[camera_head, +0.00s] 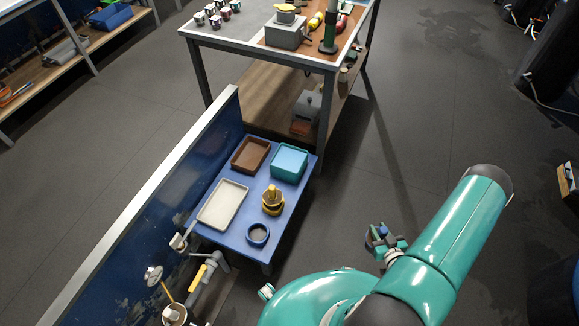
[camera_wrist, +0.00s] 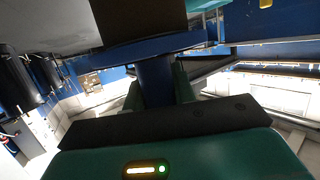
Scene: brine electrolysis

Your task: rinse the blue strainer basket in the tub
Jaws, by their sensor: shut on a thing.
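My gripper (camera_head: 383,238) is out over the floor, to the right of the low blue table and apart from it. It is shut on a blue thing (camera_wrist: 155,80), which looks like the blue strainer basket. In the wrist view its blue stem stands between the fingers, with a wide blue band and a dark brown part beyond. In the head view it is small and mostly hidden by my gripper. A teal tub (camera_head: 289,162) stands at the back right of the low table, away from my gripper.
The low blue table (camera_head: 287,212) also holds a brown tray (camera_head: 251,154), a white tray (camera_head: 222,204), a brass-coloured piece (camera_head: 273,201) and a blue ring-shaped dish (camera_head: 258,234). A blue wall panel (camera_head: 150,220) runs along its left. A taller workbench (camera_head: 250,48) stands behind.

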